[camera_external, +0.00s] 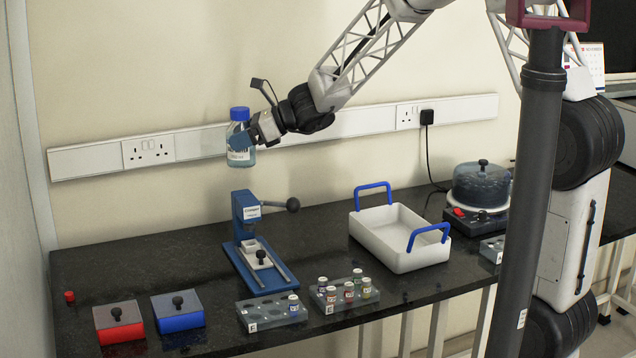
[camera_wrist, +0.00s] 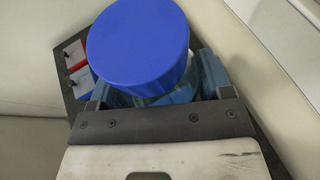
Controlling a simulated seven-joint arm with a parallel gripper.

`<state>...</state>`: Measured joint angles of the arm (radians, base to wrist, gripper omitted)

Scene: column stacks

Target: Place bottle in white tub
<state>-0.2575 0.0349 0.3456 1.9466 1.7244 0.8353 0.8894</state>
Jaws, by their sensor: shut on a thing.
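The bottle (camera_external: 241,145) is clear with a blue cap and a label. My gripper (camera_external: 252,135) is shut on it and holds it upright, high above the bench near the back wall. In the wrist view the bottle's blue cap (camera_wrist: 138,45) fills the top middle and hides most of its body, with my gripper's fingers (camera_wrist: 155,92) on both sides. The white tub (camera_external: 385,250) has two blue handles and stands on the bench, lower and to the right of the bottle. The tub looks empty, and it is not in the wrist view.
A blue press (camera_external: 245,221) stands below the bottle, left of the tub. Vial racks (camera_external: 268,322) (camera_external: 340,305) are at the front edge. Red (camera_external: 118,322) and blue (camera_external: 178,312) boxes sit at left. A dark round pot (camera_external: 481,186) stands right of the tub.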

